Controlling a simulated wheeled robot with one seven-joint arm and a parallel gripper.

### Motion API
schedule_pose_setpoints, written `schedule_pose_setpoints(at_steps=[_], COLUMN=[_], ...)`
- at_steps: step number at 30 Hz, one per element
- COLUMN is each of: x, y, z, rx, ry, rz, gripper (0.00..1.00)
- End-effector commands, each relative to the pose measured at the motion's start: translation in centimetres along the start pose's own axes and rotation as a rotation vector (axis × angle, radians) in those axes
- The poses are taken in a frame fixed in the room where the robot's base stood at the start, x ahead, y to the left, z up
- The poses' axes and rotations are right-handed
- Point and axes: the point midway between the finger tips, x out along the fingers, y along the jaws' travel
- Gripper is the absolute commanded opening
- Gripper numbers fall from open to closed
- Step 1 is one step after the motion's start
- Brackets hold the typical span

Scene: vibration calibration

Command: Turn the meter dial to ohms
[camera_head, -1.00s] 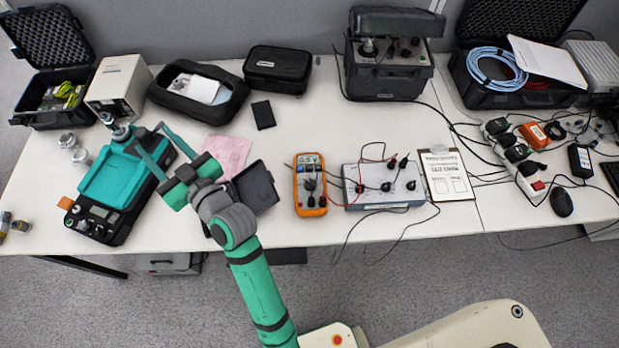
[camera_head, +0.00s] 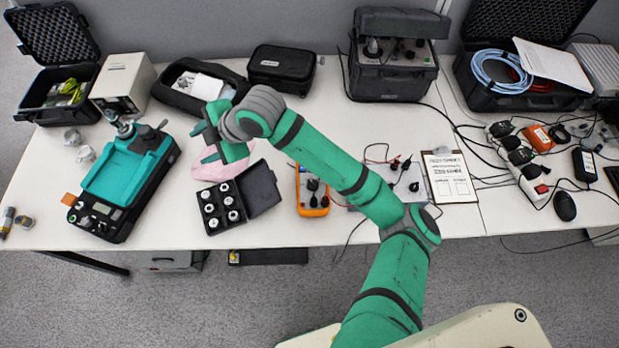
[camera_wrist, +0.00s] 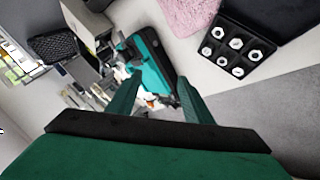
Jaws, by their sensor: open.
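My forearm covers part of the meter's upper end and right side. My gripper (camera_head: 204,142) is well to the left of the meter, above the pink cloth, with its jaws apart and nothing between them. In the wrist view the open fingers (camera_wrist: 157,98) frame the teal instrument some way beyond. The meter is not in the wrist view.
A teal-topped instrument (camera_head: 122,180) stands at left. An open black case of several small fittings (camera_head: 262,190) lies between it and the meter. A grey box with leads (camera_head: 408,185) is right of the meter, partly behind my arm. A clipboard (camera_head: 450,178) lies beyond.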

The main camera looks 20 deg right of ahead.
Motion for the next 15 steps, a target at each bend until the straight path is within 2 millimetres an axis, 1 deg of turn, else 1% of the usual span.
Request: schedule_pose_setpoints(at_steps=[1,5,6,8,9,12,15], x=[-0.9,-3.5,-4.5,-6.2,-7.4,-10.2,-12.4], y=[-1.0,-4.3,-5.4,-7.0,-8.0,-10.1,-11.7], z=[2.3,7.6,9.2,11.5,12.9,15.8,17.7], rx=[-0.029,-0.09,-0.104,-0.12,-0.126,-0.135,-0.137], ry=[-0.059,-0.188,-0.225,-0.278,-0.309,-0.374,-0.416], rz=[-0.056,-0.221,-0.274,-0.35,-0.398,-0.504,-0.581], gripper=[0.46,0.46,0.46,0.46,0.46,0.46,0.46])
